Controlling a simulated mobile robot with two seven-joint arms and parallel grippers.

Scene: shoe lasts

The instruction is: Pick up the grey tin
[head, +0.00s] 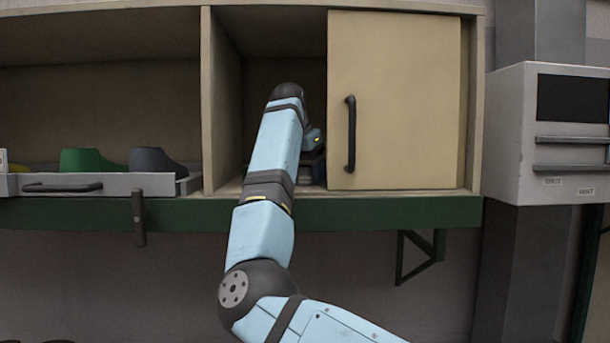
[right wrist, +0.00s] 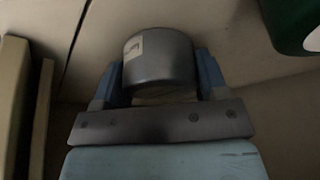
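The grey tin (right wrist: 160,62) is a short cylinder with a pale label on its side, in the right wrist view. My right gripper (right wrist: 161,75) has a finger on each side of it, and both fingers look pressed against its walls. I cannot tell whether the tin is lifted off the surface. In the head view my right arm reaches into the open compartment, and its gripper (head: 313,142) is mostly hidden behind the arm. The tin cannot be made out there. My left gripper is not in view.
A sliding door (head: 408,110) with a dark handle closes the compartment's right side. A partition (head: 207,100) stands at its left. A green object (right wrist: 296,22) with a pale label is close by in the wrist view. A drawer (head: 110,184) holds green and grey lasts.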

